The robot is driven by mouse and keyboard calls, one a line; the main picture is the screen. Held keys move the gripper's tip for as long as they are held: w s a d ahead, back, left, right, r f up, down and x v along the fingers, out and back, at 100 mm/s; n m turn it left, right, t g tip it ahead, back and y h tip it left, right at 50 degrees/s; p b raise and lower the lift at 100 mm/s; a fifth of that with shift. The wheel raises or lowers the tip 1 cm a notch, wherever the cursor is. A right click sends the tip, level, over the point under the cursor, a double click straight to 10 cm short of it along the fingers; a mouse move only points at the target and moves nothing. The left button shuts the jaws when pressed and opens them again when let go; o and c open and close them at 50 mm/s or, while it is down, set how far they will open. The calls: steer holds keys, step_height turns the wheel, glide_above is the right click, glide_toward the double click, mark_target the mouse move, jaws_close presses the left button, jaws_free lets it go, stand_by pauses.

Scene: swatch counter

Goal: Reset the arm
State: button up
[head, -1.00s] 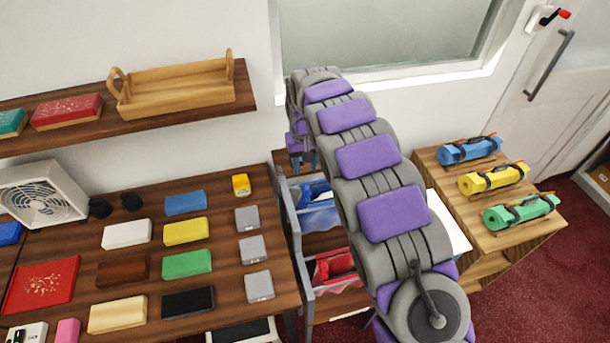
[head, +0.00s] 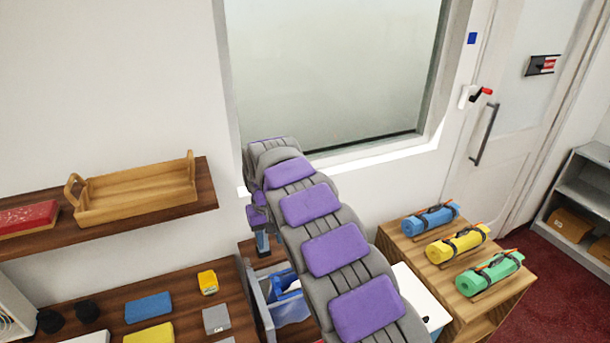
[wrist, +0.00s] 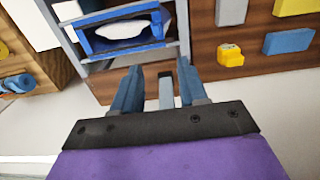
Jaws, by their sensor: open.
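My gripper (wrist: 158,88) is open and empty in the wrist view, its two blue-grey fingers apart. Beyond the fingers is the wooden end of the counter and a rack holding a blue bin (wrist: 125,32) with something white inside. In the head view my padded grey and purple arm rises from the bottom and bends over at the window. A small part of my gripper (head: 262,242) shows there below the arm's end, above the rack with the blue bin (head: 288,300).
The wooden counter (head: 185,290) at lower left holds coloured blocks and a yellow item (head: 208,282). A shelf carries a wooden tray (head: 140,192). A low wooden stand (head: 405,245) at right holds blue, yellow and green rolls. Red floor lies beyond it.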

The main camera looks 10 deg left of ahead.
steer(key=s+d+r+m, duration=0.1)
steer(key=s+d+r, duration=0.25)
steer(key=d, duration=0.45)
steer(key=s+d+r+m, duration=0.2)
steer(key=s+d, duration=0.2)
steer(key=d, duration=0.4)
steer(key=s+d+r+m, duration=0.1)
steer(key=s+d+r, duration=0.25)
steer(key=d, duration=0.45)
steer(key=s+d+f+m, duration=0.1)
steer(key=s+d, duration=0.2)
steer(key=s, duration=0.6)
steer(key=s+d+f+m+g, duration=0.1)
steer(key=s+d, duration=0.3)
steer(key=s, duration=0.6)
steer(key=s+d+f+b, duration=0.1)
steer(key=s+d, duration=0.3)
steer(key=s, duration=0.6)
steer(key=shift+f+m+g, duration=0.4)
steer(key=shift+f, duration=0.45)
steer(key=shift+c, duration=0.2)
